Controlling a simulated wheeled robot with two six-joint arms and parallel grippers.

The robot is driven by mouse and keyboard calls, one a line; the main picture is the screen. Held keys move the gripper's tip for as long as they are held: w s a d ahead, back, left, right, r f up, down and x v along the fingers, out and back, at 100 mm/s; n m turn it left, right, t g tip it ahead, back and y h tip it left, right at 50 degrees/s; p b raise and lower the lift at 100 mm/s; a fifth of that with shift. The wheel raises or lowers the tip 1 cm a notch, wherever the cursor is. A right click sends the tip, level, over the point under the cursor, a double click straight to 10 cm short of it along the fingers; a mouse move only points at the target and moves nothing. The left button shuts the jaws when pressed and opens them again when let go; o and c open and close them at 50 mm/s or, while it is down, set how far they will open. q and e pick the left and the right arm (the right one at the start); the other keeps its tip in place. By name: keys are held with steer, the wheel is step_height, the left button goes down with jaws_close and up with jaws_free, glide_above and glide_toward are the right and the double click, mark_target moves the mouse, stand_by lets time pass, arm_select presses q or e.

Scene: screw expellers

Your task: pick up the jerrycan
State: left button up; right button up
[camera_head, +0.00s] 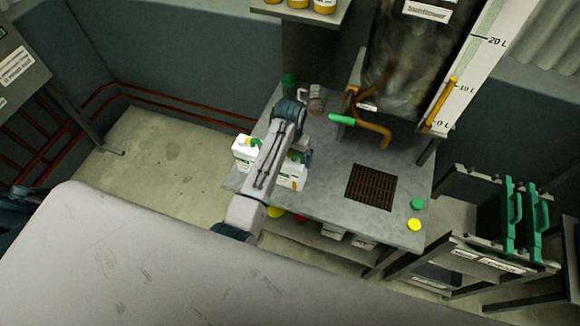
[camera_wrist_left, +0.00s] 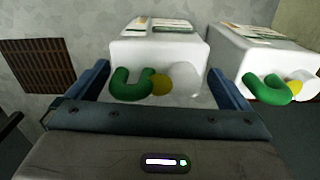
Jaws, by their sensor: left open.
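Two white jerrycans with green handles and labels stand on the grey metal table. The nearer-to-grate jerrycan (camera_head: 292,180) is partly covered by my left arm in the head view and fills the middle of the left wrist view (camera_wrist_left: 158,55). The other jerrycan (camera_head: 243,152) stands to its left, and shows at the right of the left wrist view (camera_wrist_left: 262,52). My left gripper (camera_wrist_left: 160,82) is open, with its dark blue fingers on either side of the middle jerrycan's green handle. I cannot tell whether they touch it. My right gripper is not in view.
The table (camera_head: 330,195) has a brown grate (camera_head: 371,187), also at the left of the wrist view (camera_wrist_left: 38,65). Green and yellow caps (camera_head: 415,214) lie at its right edge. A rack (camera_head: 495,255) is at the right.

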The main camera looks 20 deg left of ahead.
arm_select(q)
steer(key=shift+f, duration=1.05)
steer(key=c, duration=1.4)
steer(key=shift+r, duration=0.1)
steer(key=shift+c, duration=0.9)
steer(key=shift+w+r, duration=0.1)
steer(key=shift+w, duration=0.05)
